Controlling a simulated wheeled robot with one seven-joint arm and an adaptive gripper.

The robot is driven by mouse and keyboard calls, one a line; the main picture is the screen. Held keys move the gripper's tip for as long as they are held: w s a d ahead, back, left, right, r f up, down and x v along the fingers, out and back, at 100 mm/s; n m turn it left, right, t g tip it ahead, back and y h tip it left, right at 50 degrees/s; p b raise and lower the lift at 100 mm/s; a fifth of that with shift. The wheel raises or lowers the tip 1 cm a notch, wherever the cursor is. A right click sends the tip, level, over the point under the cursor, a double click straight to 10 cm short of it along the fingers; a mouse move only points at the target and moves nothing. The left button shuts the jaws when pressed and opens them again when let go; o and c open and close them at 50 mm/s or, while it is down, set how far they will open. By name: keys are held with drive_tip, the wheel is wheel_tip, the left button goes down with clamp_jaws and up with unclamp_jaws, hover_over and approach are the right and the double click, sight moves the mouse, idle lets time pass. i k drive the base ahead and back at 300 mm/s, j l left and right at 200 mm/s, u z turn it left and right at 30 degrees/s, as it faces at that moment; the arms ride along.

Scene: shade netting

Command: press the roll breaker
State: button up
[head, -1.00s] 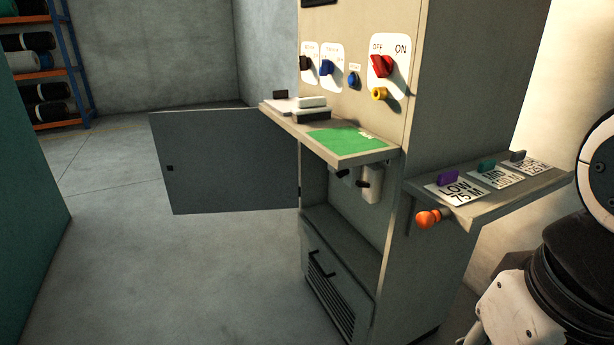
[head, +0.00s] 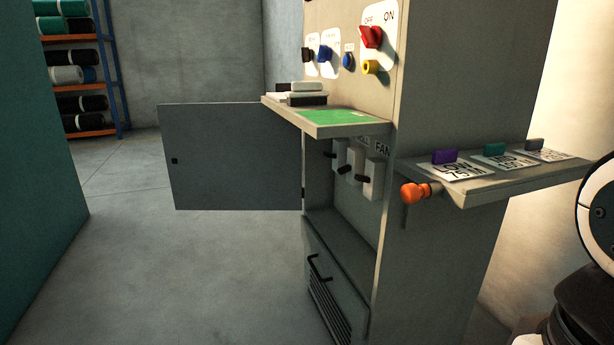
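Several white breakers with black levers sit in the open recess of the grey cabinet, under the ledge. The rightmost breaker (head: 374,179) is below a label reading FAN. The middle breaker (head: 355,158) is below a label (head: 363,141) whose visible end reads like "LL", so it appears to be the roll breaker. Its label is partly cut off by the ledge. Another breaker (head: 339,153) is to its left, with its label hidden. My gripper is not in view; only part of my arm shows at the right edge.
A ledge with a green mat (head: 330,117) juts out above the breakers. The cabinet door (head: 235,155) stands open to the left. A side shelf (head: 490,190) with tagged blocks and an orange knob (head: 412,193) juts out right. The floor (head: 220,270) in front is clear.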

sight(347, 168)
drive_tip(key=i+j+u, duration=0.2)
drive_tip(key=i+j, duration=0.25)
drive_tip(key=i+j+u, duration=0.25)
drive_tip(key=i, duration=0.25)
drive_tip(key=j, duration=0.1)
